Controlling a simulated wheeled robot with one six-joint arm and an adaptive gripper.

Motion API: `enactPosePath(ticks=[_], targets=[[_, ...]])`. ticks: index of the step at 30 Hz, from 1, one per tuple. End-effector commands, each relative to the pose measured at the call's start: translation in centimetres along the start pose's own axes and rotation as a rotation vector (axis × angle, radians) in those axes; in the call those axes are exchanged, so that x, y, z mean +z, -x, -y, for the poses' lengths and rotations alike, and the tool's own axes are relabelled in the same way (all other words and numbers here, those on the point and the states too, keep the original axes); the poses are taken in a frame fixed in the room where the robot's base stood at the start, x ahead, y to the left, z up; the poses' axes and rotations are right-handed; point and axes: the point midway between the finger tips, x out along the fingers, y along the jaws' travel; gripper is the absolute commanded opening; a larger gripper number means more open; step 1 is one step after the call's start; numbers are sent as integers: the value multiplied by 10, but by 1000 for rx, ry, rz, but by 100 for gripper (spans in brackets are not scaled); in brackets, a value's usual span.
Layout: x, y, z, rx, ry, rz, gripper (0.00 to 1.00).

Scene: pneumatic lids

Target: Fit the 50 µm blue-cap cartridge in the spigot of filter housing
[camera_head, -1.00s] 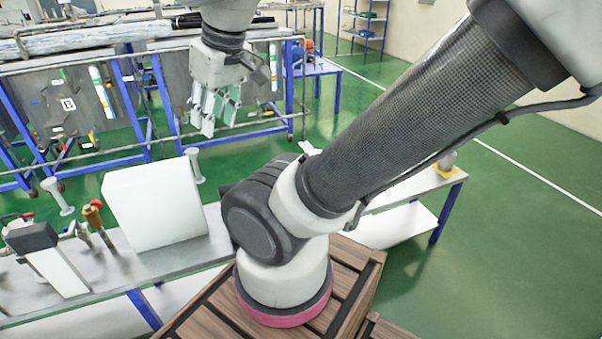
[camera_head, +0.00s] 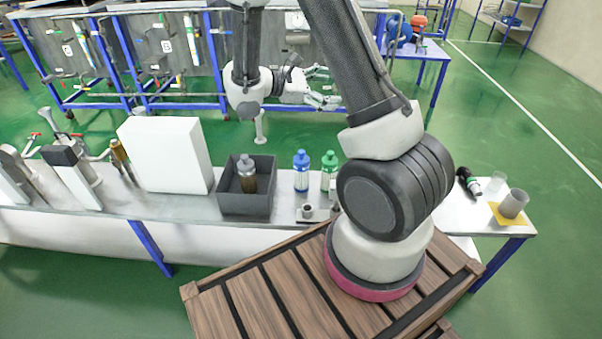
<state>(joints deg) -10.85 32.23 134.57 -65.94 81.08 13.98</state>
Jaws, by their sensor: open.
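A blue-capped cartridge (camera_head: 301,174) stands upright on the steel bench. A green-capped cartridge (camera_head: 329,168) stands just right of it, partly hidden by my arm. A small fixture with a short round socket (camera_head: 307,211) sits in front of them, partly behind my arm. It may be the spigot of the filter housing, but I cannot tell. My gripper (camera_head: 326,88) is open and empty, held high beyond the bench and above the cartridges in the picture, pointing right. It touches none of them. The µm marks are too small to read.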

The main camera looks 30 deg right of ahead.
Motion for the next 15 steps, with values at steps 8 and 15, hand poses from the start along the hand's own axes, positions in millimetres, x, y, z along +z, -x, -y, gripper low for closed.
enactPosePath(ticks=[8,15], targets=[[-164,22,15,477,349,104,78],[-247,34,58,711,502,79,78]])
